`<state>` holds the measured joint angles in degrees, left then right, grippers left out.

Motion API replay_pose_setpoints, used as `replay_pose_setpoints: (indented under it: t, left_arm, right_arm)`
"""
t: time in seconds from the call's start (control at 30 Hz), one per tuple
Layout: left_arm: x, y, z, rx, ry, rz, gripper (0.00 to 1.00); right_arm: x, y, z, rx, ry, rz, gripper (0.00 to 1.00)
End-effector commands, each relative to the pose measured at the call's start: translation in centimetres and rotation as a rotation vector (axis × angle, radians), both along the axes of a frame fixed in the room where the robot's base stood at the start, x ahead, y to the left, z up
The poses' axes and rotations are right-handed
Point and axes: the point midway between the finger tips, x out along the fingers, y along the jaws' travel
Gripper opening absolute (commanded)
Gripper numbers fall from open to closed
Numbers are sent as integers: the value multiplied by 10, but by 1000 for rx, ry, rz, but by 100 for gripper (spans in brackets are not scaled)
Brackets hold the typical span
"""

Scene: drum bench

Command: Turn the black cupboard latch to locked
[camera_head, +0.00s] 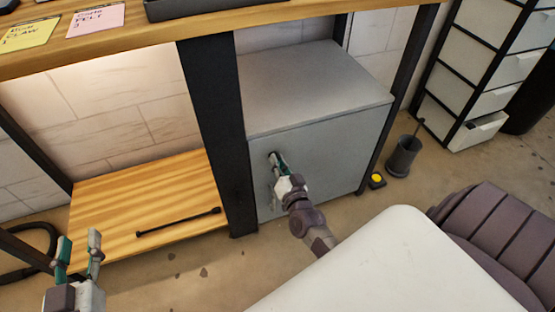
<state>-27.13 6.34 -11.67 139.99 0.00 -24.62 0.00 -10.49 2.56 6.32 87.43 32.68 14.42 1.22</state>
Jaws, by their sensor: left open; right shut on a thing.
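The grey cupboard (325,155) stands under the bench on the right side, with its front door closed as far as I can see. My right gripper (276,160) is at the upper left of the cupboard door, its fingers closed together where the latch sits. The black latch is mostly hidden by the fingers, and its angle cannot be told. My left gripper (79,246) is at the bottom left, fingers apart and empty, well away from the cupboard.
The wooden bench top (200,35) runs overhead, with a dark post (215,130) just left of the cupboard. A black bar (178,222) lies on the low wooden shelf (150,195). A dark bin (403,155) and a yellow-black object (377,180) stand on the floor to the right.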

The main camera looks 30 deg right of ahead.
Motion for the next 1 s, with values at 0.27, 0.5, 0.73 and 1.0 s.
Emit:
replay_pose_setpoints:
  t: [0.27, 0.5, 0.73, 1.0]
  left_arm:
    - [-6, 6, -25, 37, 148, 10, 40]
    - [-8, 7, -33, 49, 191, 13, 40]
    - [-7, 7, -30, 44, 172, 12, 40]
    - [-4, 5, -21, 30, 113, 9, 40]
  right_arm:
    - [0, -1, 0, 255, -62, -1, 0]
    - [0, -2, -1, 476, -114, 0, 0]
    - [0, -3, -3, 678, -164, -1, 0]
    - [0, -3, -3, 863, -209, 0, 0]
